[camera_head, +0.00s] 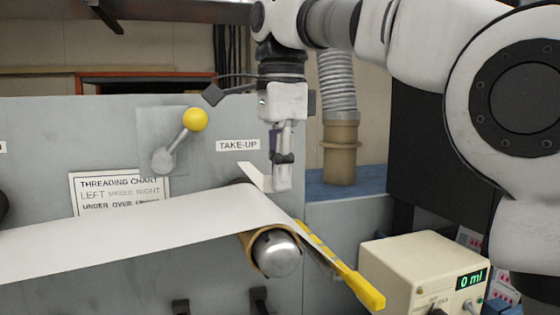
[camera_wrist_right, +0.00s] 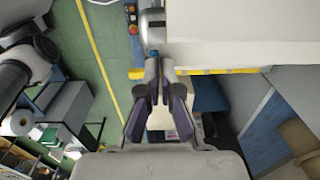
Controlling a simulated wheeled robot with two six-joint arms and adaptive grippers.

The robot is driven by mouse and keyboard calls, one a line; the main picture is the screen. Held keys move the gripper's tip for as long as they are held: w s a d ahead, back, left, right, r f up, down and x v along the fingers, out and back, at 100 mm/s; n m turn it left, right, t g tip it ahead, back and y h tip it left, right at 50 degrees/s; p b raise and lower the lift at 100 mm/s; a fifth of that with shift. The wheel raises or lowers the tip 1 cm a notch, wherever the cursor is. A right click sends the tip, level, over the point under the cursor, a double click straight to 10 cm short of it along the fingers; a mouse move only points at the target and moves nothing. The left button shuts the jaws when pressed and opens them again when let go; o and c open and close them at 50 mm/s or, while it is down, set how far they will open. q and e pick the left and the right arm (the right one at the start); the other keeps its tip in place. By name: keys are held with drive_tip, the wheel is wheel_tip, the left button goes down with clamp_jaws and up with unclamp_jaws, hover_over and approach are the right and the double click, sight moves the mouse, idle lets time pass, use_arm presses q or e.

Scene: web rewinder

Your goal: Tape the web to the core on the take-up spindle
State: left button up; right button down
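The white web (camera_head: 130,230) runs in from the left and passes over the brown core (camera_head: 248,240) on the take-up spindle (camera_head: 275,253). The spindle's silver end also shows in the right wrist view (camera_wrist_right: 152,28), beside the web (camera_wrist_right: 240,20). My right gripper (camera_head: 282,185) points down above the far part of the web near the core. In the right wrist view its fingertips (camera_wrist_right: 160,66) are close together. My left gripper is not in view.
A yellow bar (camera_head: 350,280) slants down just right of the core. A cream box (camera_head: 410,265) with a green readout stands at the lower right. A yellow-knobbed lever (camera_head: 195,119) and the grey machine panel (camera_head: 50,130) are behind the web.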

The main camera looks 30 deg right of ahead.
sight(281, 224)
drive_tip(key=f, duration=0.1)
drive_tip(key=w+d+f, duration=0.1)
drive_tip(key=w+f+b, duration=0.1)
drive_tip(key=shift+d, duration=0.25)
drive_tip(key=shift+a+f+b, duration=0.1)
drive_tip(key=shift+f+b, duration=0.3)
drive_tip(key=shift+s+a+f+b, duration=0.35)
drive_tip(key=shift+s+a+b, duration=0.1)
drive_tip(key=shift+s+b, duration=0.2)
drive_tip(key=shift+w+d+f, duration=0.25)
drive_tip(key=shift+w+d, duration=0.05)
drive_tip(key=shift+w, duration=0.15)
drive_tip(key=shift+s+a+r, duration=0.1)
drive_tip(key=shift+s+a, duration=0.05)
drive_tip(key=shift+s, duration=0.1)
use_arm(q)
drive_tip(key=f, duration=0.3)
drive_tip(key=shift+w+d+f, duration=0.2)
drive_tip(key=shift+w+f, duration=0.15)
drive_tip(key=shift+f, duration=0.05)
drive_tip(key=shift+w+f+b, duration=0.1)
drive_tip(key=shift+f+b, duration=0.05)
drive_tip(key=shift+b, duration=0.15)
use_arm(e)
drive_tip(key=shift+w+f, duration=0.15)
drive_tip(key=shift+f, duration=0.15)
drive_tip(key=c, duration=1.3)
unclamp_jaws()
